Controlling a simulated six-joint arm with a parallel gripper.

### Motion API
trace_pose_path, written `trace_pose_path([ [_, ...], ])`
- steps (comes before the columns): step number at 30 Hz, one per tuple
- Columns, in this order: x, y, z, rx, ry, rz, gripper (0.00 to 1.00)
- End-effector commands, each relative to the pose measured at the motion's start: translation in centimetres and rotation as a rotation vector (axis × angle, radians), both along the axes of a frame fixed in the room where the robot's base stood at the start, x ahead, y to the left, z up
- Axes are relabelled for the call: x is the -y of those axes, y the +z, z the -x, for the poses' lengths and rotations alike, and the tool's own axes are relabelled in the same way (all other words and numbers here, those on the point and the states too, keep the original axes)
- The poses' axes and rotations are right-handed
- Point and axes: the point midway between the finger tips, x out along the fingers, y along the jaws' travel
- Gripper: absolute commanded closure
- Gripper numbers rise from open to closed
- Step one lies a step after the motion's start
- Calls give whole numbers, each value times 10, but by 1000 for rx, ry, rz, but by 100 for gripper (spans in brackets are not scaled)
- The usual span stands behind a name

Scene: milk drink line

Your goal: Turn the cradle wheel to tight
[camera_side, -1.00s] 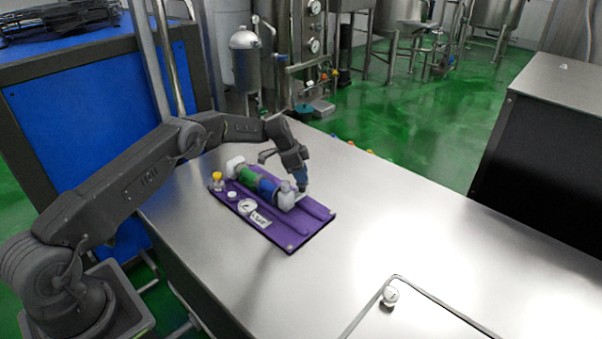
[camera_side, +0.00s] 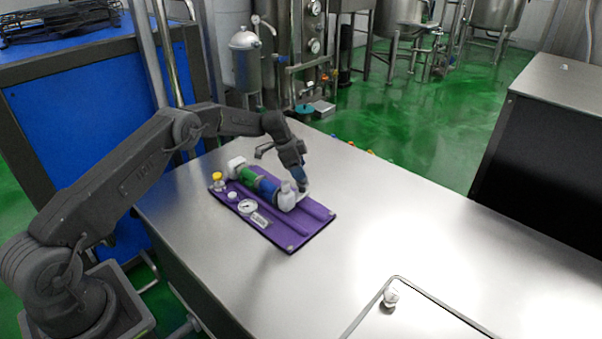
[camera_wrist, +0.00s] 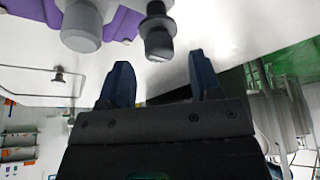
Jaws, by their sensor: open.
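A purple board (camera_side: 290,240) lies on the steel table with a banded green and blue cylinder (camera_side: 262,186) along it. The cylinder has a pale block (camera_side: 237,163) at its far left end and a pale rounded piece (camera_side: 286,197) at its near right end. My gripper (camera_side: 304,190) is beside that right end. In the wrist view my gripper (camera_wrist: 162,75) is open and empty. A dark grey stepped knob (camera_wrist: 157,38) lies ahead between the fingertips, apart from them. A larger grey cap (camera_wrist: 82,28) is to its left. I cannot tell which part is the cradle wheel.
On the board stand a round gauge (camera_side: 247,206), a small white knob (camera_side: 232,196) and a yellow-topped fitting (camera_side: 217,180). A small knob on a thin frame (camera_side: 390,296) is at the table's front.

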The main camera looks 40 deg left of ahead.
Motion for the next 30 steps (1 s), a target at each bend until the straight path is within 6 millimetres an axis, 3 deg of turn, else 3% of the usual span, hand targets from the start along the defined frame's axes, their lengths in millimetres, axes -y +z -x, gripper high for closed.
trace_pose_path([
  [9, -20, 68, 19, 2, 2, 0, 42],
  [15, -29, 95, 27, 0, 1, 0, 42],
  [30, -31, 106, 31, 0, 1, 0, 42],
])
